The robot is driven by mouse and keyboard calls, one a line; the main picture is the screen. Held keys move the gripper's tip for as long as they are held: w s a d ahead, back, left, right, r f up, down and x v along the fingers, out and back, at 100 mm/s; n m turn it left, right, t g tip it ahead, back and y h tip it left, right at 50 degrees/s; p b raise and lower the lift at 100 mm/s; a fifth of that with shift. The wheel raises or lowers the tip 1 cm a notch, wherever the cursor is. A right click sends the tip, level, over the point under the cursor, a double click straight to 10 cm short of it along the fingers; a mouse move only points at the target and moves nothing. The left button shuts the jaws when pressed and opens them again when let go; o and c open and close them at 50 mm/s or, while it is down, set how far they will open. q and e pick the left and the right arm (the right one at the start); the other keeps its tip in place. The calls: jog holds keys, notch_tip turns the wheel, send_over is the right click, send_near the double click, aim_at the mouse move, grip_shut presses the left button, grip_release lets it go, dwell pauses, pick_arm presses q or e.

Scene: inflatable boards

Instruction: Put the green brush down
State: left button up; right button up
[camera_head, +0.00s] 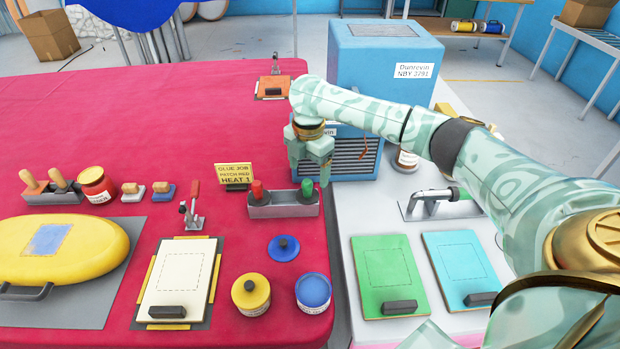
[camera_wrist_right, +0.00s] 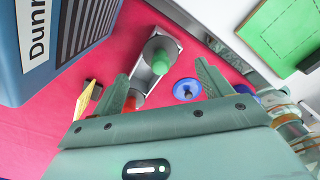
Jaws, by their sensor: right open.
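The green brush (camera_head: 307,188) stands handle up at the right end of a grey holder (camera_head: 284,206) on the red table. A red-handled brush (camera_head: 257,190) stands at the holder's left end. My right gripper (camera_head: 309,170) is just above the green brush, open and pointing down. In the right wrist view the green brush's round handle end (camera_wrist_right: 158,53) shows between and slightly beyond the open fingers (camera_wrist_right: 162,72), apart from them as far as I can see. The brush's lower part is hidden in the holder. My left gripper is not in view.
A blue heater-like box (camera_head: 385,60) stands close behind my right gripper. A yellow sign (camera_head: 234,174) is left of the holder. A blue lid (camera_head: 283,248), a yellow pot (camera_head: 251,293) and a blue pot (camera_head: 313,292) stand in front.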

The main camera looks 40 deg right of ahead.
notch_tip(320, 180, up, 6)
jog(key=p, duration=0.2)
jog(key=shift+r, duration=0.25)
